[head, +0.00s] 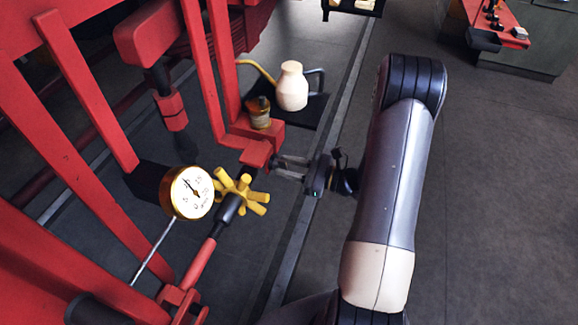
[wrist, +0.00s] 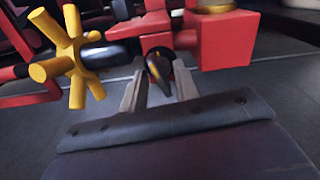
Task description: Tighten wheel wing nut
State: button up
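A yellow spoked wheel (head: 240,193) sits on a dark shaft on the red machine. It also shows at the upper left of the wrist view (wrist: 70,57). A small dark pointed piece with a yellowish edge (wrist: 160,70), perhaps the wing nut, sits below a red block in the wrist view. My gripper (head: 290,165) reaches in from the right, just right of the red block by the wheel. Its two fingers (wrist: 158,82) stand apart, one on each side of the small piece. I see no clear grip. In the head view this piece cannot be made out.
A round pressure gauge (head: 192,193) is left of the wheel. A brass cup (head: 259,112) stands on the red frame, with a cream oil can (head: 291,88) on a dark tray behind it. Red bars fill the left.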

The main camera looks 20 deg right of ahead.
jog(key=b+v, duration=0.1)
jog(key=v, duration=1)
